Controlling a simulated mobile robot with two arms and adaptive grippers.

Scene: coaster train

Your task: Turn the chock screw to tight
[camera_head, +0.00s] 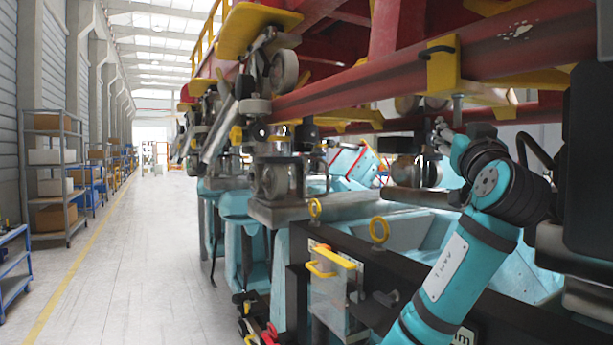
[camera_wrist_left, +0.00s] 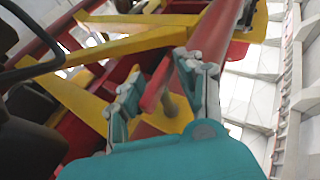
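The yellow chock (camera_head: 443,68) is clamped around the thick red rail, with a dark strap on its side. A grey screw (camera_head: 457,108) hangs below it. My left gripper (camera_head: 442,130) is raised just under the chock, beside the screw's lower end. In the left wrist view, my left gripper (camera_wrist_left: 158,72) points up with its two fingers apart. A red bar (camera_wrist_left: 156,86) shows between the fingers, and the grey screw (camera_wrist_left: 170,101) shows just behind it against yellow metal. I cannot tell whether a finger touches the bar. My right gripper is not in view.
The red rail (camera_head: 370,80) runs overhead. Light-blue train cars (camera_head: 405,232) stand below, with wheel assemblies (camera_head: 275,180) close by. Yellow eye bolts (camera_head: 379,230) stand up near my arm. The aisle (camera_head: 135,245) at left is clear, with shelves (camera_head: 52,170) along the wall.

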